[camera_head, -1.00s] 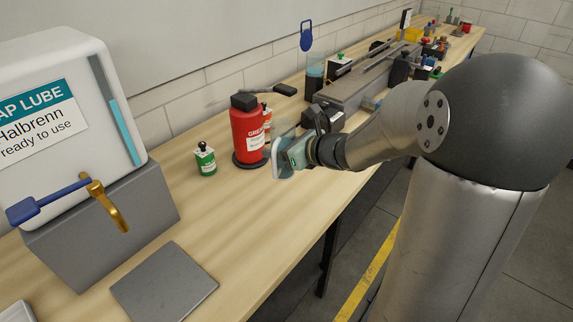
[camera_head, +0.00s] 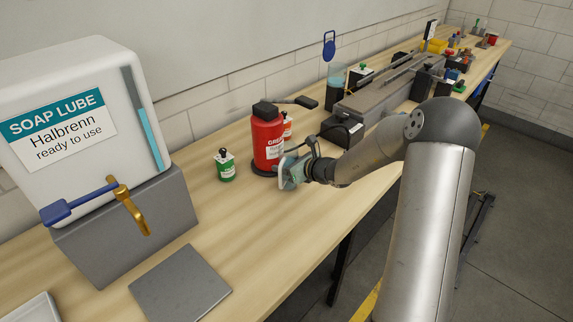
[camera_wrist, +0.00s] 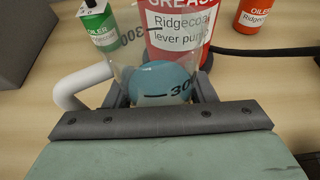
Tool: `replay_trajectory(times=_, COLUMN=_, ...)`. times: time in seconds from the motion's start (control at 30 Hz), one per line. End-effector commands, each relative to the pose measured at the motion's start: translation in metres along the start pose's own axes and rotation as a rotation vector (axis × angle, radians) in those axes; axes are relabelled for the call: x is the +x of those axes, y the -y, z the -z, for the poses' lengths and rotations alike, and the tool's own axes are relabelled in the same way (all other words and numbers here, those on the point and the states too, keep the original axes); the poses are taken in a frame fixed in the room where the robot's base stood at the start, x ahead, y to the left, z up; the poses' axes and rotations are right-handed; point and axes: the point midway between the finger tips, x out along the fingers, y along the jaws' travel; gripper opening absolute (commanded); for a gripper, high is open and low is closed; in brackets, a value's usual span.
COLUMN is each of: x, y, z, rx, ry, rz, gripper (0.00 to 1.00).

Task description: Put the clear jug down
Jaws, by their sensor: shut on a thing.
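The clear jug (camera_head: 285,173) is in my gripper (camera_head: 297,170), just to the right of and in front of the red grease can in the head view. In the wrist view, the jug (camera_wrist: 165,83) holds teal-blue liquid, carries "300" markings, and has a white handle (camera_wrist: 82,87) at its left. My gripper (camera_wrist: 163,92) is shut around the jug, one finger on each side. The palm hides the near part of the jug. I cannot tell whether its base touches the bench.
The wooden bench (camera_head: 250,225) has free room in front of the jug. The red grease can (camera_head: 267,140), green tin (camera_head: 225,166) and orange oiler (camera_head: 287,125) stand close by. The soap lube dispenser (camera_head: 75,110) and a grey plate (camera_head: 180,283) are at the left.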

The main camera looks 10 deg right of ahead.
Motion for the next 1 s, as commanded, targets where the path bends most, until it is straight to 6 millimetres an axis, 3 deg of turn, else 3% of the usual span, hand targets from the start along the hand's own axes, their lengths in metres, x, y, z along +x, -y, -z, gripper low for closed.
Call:
replay_trajectory(times=0.47, x=0.004, y=0.000, z=0.007, rx=-0.002, ry=0.002, rz=0.000, gripper=0.13)
replay_trajectory(times=0.5, x=0.003, y=0.000, z=0.006, rx=-0.001, ry=0.001, rz=0.000, gripper=0.61)
replay_trajectory(times=0.53, x=0.003, y=0.000, z=0.006, rx=-0.001, ry=0.001, rz=0.000, gripper=0.70)
replay_trajectory(times=0.87, x=0.002, y=0.000, z=0.004, rx=-0.001, ry=0.001, rz=0.000, gripper=0.72)
replay_trajectory(times=1.0, x=-0.009, y=0.000, z=0.004, rx=-0.002, ry=0.000, rz=0.002, gripper=0.72)
